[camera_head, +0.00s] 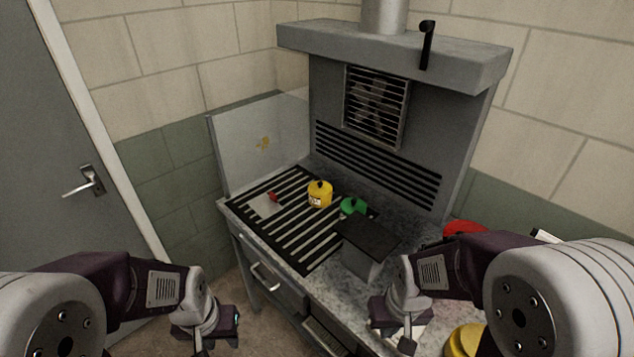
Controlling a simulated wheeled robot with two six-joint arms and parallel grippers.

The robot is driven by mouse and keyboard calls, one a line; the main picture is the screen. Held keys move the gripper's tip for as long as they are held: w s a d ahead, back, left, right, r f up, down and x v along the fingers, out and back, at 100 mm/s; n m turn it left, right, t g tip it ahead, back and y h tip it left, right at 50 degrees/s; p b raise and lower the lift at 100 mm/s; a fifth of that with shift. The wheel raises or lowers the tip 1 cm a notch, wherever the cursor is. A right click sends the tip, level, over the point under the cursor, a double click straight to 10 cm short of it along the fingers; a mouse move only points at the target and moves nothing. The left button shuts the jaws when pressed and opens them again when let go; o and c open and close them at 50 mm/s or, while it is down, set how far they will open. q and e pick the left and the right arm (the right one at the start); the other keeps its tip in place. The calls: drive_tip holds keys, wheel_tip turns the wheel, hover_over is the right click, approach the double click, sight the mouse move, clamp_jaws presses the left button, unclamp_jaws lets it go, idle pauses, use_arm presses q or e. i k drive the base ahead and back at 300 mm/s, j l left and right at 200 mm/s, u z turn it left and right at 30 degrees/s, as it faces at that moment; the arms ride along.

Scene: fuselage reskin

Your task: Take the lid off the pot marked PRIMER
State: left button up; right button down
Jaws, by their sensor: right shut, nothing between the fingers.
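A small yellow pot (319,199) stands upright on the slatted bench top. It has a black top and a pale label on its front, too small to read, so I cannot tell whether it says PRIMER. A green item (353,206) sits just right of it. My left gripper (210,338) is low in front of the bench, well apart from the pots; I cannot tell its jaw state. My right gripper (405,338) is at the front right, shut and empty, apart from the pots.
A dark-topped box (368,240) stands between my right gripper and the pots. A red-tipped item on a pale sheet (265,205) lies at left. A yellow item (464,341) and a red item (464,228) are at right. A clear panel (262,143) and vent hood (395,50) bound the bench.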

sight(320, 189)
drive_tip(key=i+j+z, duration=0.1)
drive_tip(key=j, duration=0.4)
drive_tip(key=i+j+z, duration=0.1)
drive_tip(key=j, duration=0.35)
drive_tip(key=i+j+z, duration=0.1)
drive_tip(key=j, duration=0.4)
drive_tip(key=i+j+z, duration=0.4)
drive_tip(key=i+j, duration=0.6)
drive_tip(key=i+l+z, duration=0.1)
drive_tip(key=i, duration=0.15)
